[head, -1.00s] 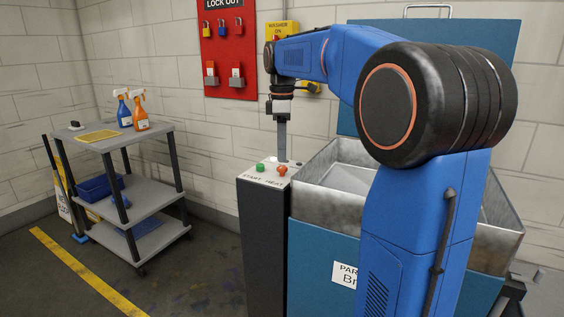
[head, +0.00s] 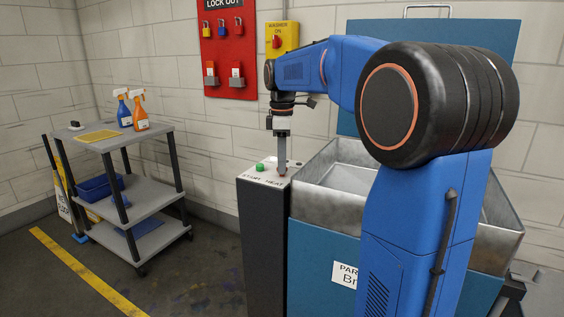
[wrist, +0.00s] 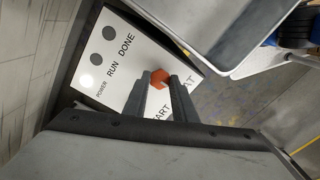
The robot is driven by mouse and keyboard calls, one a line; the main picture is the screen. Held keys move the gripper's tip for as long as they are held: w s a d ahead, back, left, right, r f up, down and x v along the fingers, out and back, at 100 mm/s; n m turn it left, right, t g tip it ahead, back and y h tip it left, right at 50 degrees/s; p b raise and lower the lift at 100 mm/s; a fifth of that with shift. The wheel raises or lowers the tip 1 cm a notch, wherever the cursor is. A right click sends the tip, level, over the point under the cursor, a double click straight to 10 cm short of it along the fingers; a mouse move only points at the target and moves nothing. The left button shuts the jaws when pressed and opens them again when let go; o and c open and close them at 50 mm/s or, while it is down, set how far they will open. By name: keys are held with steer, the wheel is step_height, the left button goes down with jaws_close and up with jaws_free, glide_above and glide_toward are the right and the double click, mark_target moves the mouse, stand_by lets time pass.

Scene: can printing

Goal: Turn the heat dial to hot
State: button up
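The orange-red heat dial (wrist: 158,75) shows in the wrist view on the white panel (wrist: 118,82), between my fingertips. My gripper (wrist: 159,80) is open, with one finger on each side of the dial; I cannot tell whether they touch it. Parts of the START and HEAT labels are covered by the fingers. In the head view my gripper (head: 283,168) points straight down over the dial's place on the dark console (head: 262,230) and hides most of the dial. The green button (head: 260,167) is left of it.
An open metal basin (head: 340,190) stands right of the console. A yellow switch box (head: 284,36) with a red knob and a red lockout board (head: 228,50) hang on the wall behind. A grey cart (head: 148,203) with spray bottles stands left, with open floor between.

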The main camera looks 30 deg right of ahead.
steer(key=shift+m, duration=0.3)
steer(key=m, duration=0.9)
steer(key=shift+m, duration=0.4)
steer(key=m, duration=0.3)
steer(key=shift+m, duration=0.3)
steer(key=m, duration=0.5)
steer(key=shift+m, duration=2.5)
steer(key=o, duration=1)
